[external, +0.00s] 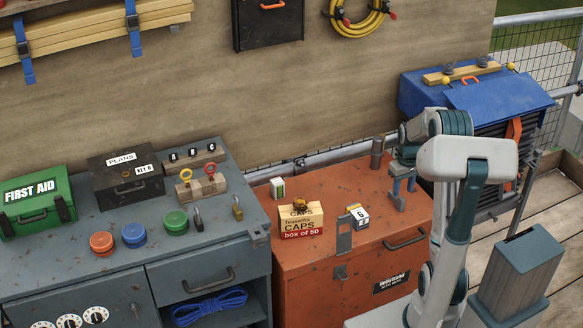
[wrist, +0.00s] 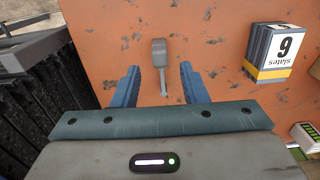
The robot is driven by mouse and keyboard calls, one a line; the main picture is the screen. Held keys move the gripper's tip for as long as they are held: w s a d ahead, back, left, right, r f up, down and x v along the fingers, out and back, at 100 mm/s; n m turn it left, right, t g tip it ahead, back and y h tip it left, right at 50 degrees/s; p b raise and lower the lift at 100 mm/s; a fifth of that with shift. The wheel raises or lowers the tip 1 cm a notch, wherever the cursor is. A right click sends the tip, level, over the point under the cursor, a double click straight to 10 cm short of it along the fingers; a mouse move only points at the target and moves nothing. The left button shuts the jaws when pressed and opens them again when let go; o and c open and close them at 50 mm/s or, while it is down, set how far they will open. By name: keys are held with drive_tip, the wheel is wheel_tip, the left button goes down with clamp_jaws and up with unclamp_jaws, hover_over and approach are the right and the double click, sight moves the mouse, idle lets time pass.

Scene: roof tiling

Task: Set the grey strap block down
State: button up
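The grey strap block (wrist: 159,52) shows in the wrist view as a small grey block with a thin stem, over the orange cabinet top (wrist: 215,35). In the external view a small grey piece that looks like it (external: 397,201) is just below my fingers, apparently on the cabinet top. My gripper (external: 403,186) points down at the cabinet's right rear. In the wrist view my gripper (wrist: 158,76) has its two blue fingers apart, with a visible gap on each side of the block's stem. Whether the block bears fully on the cabinet is hard to tell.
A slates box marked 6 (external: 358,215) and a caps box (external: 300,218) stand on the cabinet to the left. A dark upright cylinder (external: 377,152) is close behind my gripper. A blue-covered black crate (external: 478,100) is at the right. The cabinet's front middle is partly clear.

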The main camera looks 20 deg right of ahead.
sight(398, 197)
wheel_tip(398, 197, up, 5)
drive_tip(key=shift+r+p, duration=0.2)
drive_tip(key=shift+p, duration=0.15)
drive_tip(key=s+a+r+t, duration=0.1)
drive_tip(key=s+a+r, duration=0.2)
drive_tip(key=s+a, duration=0.5)
drive_tip(key=s+a+r, duration=0.2)
drive_tip(key=s+a, duration=0.6)
drive_tip(key=s, duration=0.4)
drive_tip(key=shift+s+a+r+t, duration=0.3)
drive_tip(key=shift+a+r+t, duration=0.05)
drive_tip(key=shift+r+t, duration=0.05)
